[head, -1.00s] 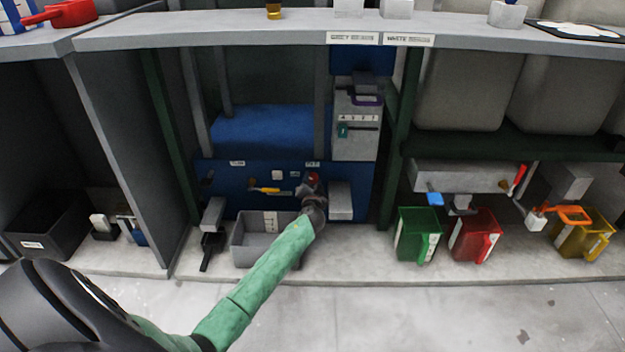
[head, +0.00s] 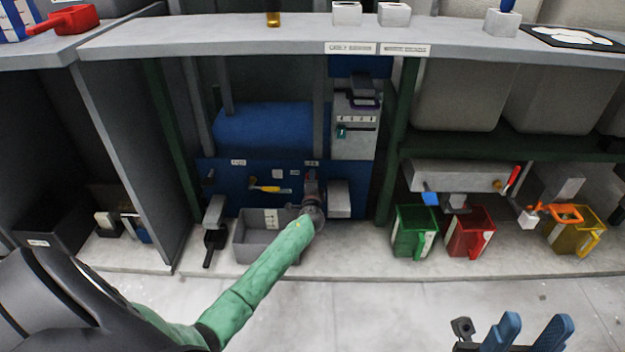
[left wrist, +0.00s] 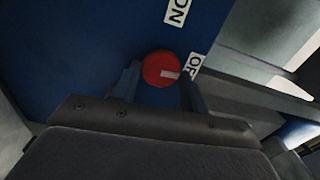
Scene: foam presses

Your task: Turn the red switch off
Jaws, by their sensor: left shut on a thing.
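The red switch (left wrist: 155,66) is a round red knob with a white mark on a blue panel (left wrist: 90,45). In the left wrist view it sits between the fingers of my left gripper (left wrist: 160,88), which is shut on it. The white mark points right, toward the partly hidden OFF label (left wrist: 194,65). The ON label (left wrist: 178,10) is above. In the head view my left gripper (head: 311,186) is at the blue panel and largely hides the knob. My right gripper (head: 538,322) shows blue fingers, open and empty, at the lower right.
A grey bin (head: 252,246) stands below the panel, left of my left arm. A white box (head: 339,198) is right of the gripper. Green (head: 407,240), red (head: 462,240) and yellow (head: 568,238) bins stand to the right. The floor in front is clear.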

